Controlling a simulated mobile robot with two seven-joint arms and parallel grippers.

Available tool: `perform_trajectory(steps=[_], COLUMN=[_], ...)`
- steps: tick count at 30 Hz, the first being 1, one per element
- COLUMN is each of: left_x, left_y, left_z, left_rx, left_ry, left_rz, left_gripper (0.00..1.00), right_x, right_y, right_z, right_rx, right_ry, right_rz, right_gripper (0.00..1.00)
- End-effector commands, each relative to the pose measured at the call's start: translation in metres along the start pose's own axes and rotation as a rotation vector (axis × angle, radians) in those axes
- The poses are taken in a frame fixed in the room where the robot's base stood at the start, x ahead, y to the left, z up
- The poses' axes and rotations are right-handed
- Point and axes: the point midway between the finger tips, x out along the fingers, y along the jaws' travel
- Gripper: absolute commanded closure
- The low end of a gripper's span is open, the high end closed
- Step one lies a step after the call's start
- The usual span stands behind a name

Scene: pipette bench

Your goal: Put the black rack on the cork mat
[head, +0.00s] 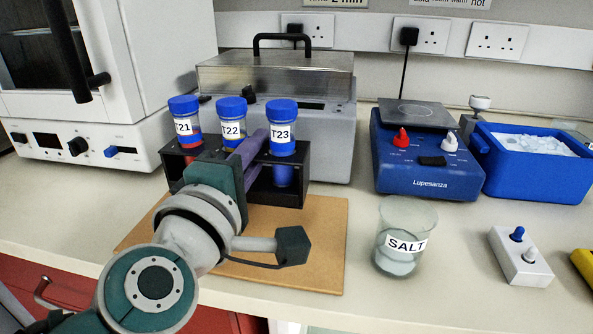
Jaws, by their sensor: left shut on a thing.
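The black rack (291,186) stands upright and holds three blue-capped tubes: T21 (184,126), T22 (231,128) and T23 (283,132). My left gripper (252,145) comes in from the front left and is shut on the rack, its purple fingers between T22 and T23. The cork mat (300,262) lies on the bench in front of and below the rack. The rack overlaps the mat's back part in the picture; whether it touches the mat or hangs just above it I cannot tell. My wrist hides the mat's middle and much of the rack's front. My right gripper is not in view.
A glass beaker labelled SALT (403,243) stands just right of the mat. Behind the rack is a metal-lidded bath (327,120). A blue Lupesanza hotplate (428,171), a blue ice box (525,180) and a small white switch box (519,262) stand to the right.

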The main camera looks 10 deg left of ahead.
Motion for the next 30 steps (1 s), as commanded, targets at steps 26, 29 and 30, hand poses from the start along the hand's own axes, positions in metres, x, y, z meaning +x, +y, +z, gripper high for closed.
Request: perform_trajectory(steps=[26,29,30], left_x=[-0.006,-0.006,-0.006], left_y=[-0.046,-0.046,-0.046], left_z=[-0.002,-0.002,-0.002], left_rx=[0.000,0.000,0.000], left_ry=[-0.001,-0.001,0.000], left_rz=[0.001,0.001,0.001], left_gripper=[0.74,0.63,0.58], right_x=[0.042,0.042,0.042], right_y=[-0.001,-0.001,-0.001], right_z=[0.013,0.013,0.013], right_rx=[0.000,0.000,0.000], right_ry=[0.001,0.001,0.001], right_rz=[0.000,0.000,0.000], right_gripper=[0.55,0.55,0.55])
